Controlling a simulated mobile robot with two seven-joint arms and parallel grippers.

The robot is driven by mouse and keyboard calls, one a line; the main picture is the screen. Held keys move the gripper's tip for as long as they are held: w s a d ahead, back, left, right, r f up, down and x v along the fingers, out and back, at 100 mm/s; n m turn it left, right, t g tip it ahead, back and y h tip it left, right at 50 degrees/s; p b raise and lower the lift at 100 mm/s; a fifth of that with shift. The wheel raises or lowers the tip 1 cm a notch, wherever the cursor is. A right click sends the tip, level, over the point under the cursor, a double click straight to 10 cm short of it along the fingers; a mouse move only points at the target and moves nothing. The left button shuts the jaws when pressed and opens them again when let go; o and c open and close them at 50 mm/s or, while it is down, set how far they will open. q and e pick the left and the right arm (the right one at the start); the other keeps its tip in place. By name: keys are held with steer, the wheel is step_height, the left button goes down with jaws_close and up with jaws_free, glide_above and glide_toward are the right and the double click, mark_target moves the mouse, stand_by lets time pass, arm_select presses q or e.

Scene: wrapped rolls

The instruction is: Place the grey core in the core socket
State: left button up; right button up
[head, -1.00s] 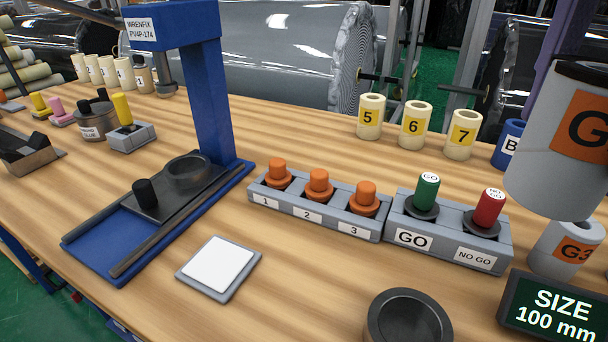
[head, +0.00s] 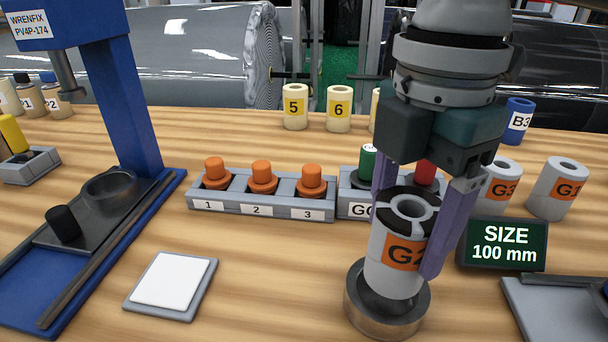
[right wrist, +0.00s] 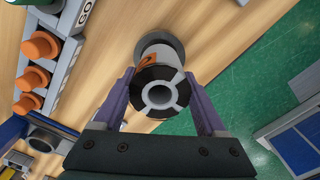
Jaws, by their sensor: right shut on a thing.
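The grey core (head: 388,272) with the orange G2 label is upright in my right gripper (head: 408,232). The two purple fingers are shut on its sides near the top. In the right wrist view my gripper (right wrist: 160,80) also holds the core (right wrist: 172,58), seen from its open upper end. The round dark core socket (head: 388,325) is directly below the core on the table. The core's lower end overlaps the socket's mouth in the head view; I cannot tell whether it is inside or just above. The socket rim also shows in the right wrist view (right wrist: 180,45). My left gripper is not in view.
The SIZE 100 mm display (head: 502,244) stands close right of the socket. Grey cores G3 (head: 500,186) and G1 (head: 558,190) stand behind it. The orange-plug rack (head: 262,207) and GO gauge rack (head: 352,203) are behind. A white pad (head: 170,282) lies left, with clear table between.

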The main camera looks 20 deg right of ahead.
mark_target(396, 258)
step_height(396, 258, down, 5)
steer(key=shift+r+b, duration=0.2)
steer(key=shift+b, duration=0.3)
steer(key=o, duration=1.5)
steer(key=shift+f, duration=0.1)
